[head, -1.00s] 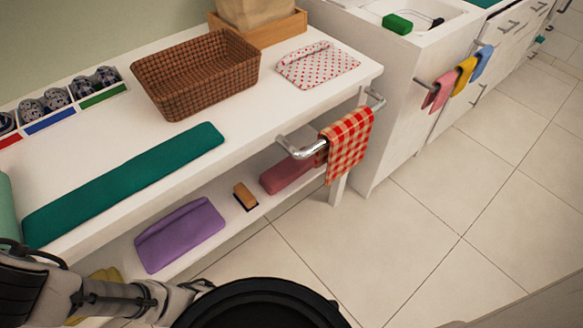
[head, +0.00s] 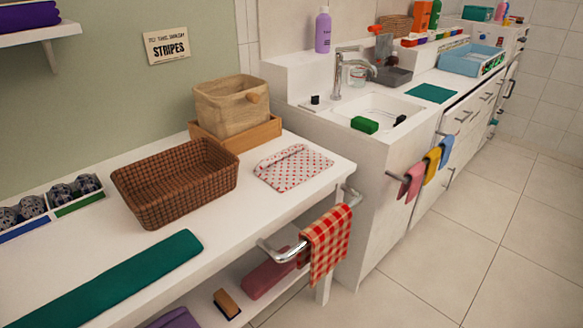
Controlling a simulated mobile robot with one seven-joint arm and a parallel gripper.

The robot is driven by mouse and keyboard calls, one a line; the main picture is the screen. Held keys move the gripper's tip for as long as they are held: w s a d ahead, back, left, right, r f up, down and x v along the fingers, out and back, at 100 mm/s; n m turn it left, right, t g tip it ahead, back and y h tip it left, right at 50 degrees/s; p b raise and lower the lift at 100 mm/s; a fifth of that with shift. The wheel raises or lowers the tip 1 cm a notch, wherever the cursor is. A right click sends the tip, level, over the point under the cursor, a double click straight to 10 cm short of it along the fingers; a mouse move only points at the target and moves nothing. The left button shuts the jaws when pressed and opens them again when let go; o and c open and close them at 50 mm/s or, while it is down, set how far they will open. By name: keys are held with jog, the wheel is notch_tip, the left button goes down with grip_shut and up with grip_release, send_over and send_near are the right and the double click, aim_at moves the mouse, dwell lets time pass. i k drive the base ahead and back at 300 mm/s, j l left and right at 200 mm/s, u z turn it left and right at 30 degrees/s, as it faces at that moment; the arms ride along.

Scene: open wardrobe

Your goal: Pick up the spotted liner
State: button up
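The spotted liner (head: 293,168) is a folded white cloth with red dots. It lies flat near the right end of the white bench top (head: 240,215), to the right of the brown woven basket (head: 175,183). Nothing lies on it, and its whole upper side shows. My gripper is not in view.
A beige fabric bin (head: 232,103) in a wooden tray (head: 238,134) stands behind. A rail (head: 283,254) with a red checked towel (head: 326,243) juts from the bench front. A green folded cloth (head: 110,282) lies front left. A sink counter (head: 365,150) adjoins on the right.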

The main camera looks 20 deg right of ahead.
aim_at(289, 168)
jog(key=i+l, duration=0.1)
jog(key=l, duration=0.35)
jog(key=l+z, duration=0.1)
jog(key=l, duration=0.35)
jog(key=i+l, duration=0.15)
jog(key=l, duration=0.3)
jog(key=i+l+z, duration=0.1)
jog(key=l, duration=0.3)
jog(key=i+l, duration=0.75)
jog(key=l, duration=0.15)
jog(key=z, duration=0.05)
